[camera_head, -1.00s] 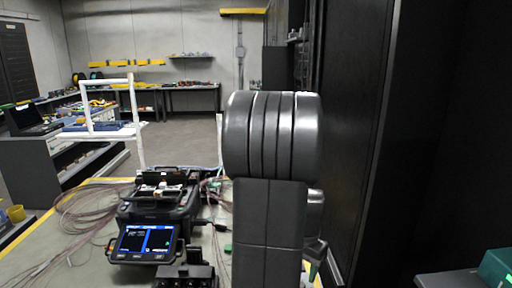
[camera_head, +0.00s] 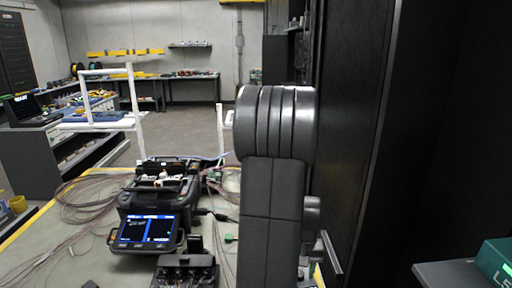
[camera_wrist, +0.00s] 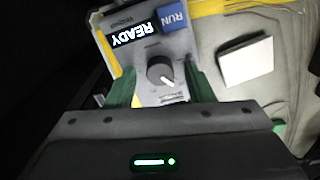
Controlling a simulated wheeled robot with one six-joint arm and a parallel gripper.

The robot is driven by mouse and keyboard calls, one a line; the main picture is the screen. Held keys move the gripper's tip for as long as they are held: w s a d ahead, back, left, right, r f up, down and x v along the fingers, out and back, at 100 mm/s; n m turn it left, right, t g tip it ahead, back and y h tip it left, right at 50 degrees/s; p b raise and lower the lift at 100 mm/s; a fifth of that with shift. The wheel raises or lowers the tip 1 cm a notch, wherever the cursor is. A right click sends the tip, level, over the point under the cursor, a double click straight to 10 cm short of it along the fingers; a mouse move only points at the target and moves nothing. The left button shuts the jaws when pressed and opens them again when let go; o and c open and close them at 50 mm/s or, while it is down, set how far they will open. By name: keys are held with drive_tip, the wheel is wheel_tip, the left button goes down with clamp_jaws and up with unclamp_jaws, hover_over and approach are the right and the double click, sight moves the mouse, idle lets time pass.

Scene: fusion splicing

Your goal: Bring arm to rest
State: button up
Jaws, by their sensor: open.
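My arm fills the middle of the head view as a dark grey upright link under a ribbed round joint; my gripper is not clearly seen there. In the wrist view my gripper (camera_wrist: 161,82) shows two green fingers standing apart, with nothing held between them. Beyond and between the fingers is a panel with a dark knob (camera_wrist: 160,71), a READY label (camera_wrist: 133,34) and a blue RUN label (camera_wrist: 172,14). I cannot tell whether the fingers touch the panel.
A fusion splicer (camera_head: 146,232) with a lit screen stands left of my arm, with a black device (camera_head: 186,272) before it and loose cables (camera_head: 80,205) beside it. A tall black cabinet (camera_head: 350,130) is close on the right. A white card (camera_wrist: 246,61) lies beside the panel.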

drive_tip(key=n, duration=0.5)
drive_tip(key=shift+n+p, duration=0.3)
drive_tip(key=shift+p, duration=0.05)
drive_tip(key=shift+r+n, duration=0.15)
drive_tip(key=shift+n, duration=0.15)
wheel_tip(320, 180, up, 8)
